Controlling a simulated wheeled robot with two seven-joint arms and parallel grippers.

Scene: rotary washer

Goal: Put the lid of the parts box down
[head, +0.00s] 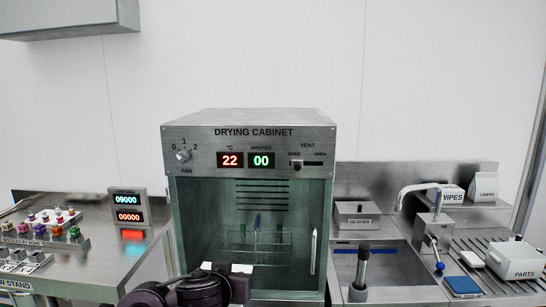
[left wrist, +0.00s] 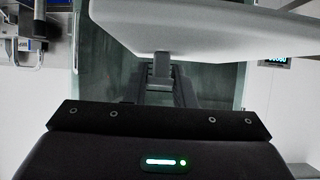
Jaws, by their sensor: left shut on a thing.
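In the left wrist view a broad, pale, flat lid (left wrist: 205,32) fills the top, with a short stem on it. My left gripper (left wrist: 160,72) is shut on this stem, and the lid is in the air in front of the drying cabinet. In the head view my dark left wrist is at the bottom centre, with small pale patches (head: 242,268) beside it that may be part of the lid. The white parts box (head: 515,265), labelled PARTS, stands at the far right. I cannot tell if its top is open. My right gripper is out of view.
The drying cabinet (head: 250,150) stands at the centre, a rack with tubes behind its glass. A bench (head: 95,260) with coloured pieces stands left.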

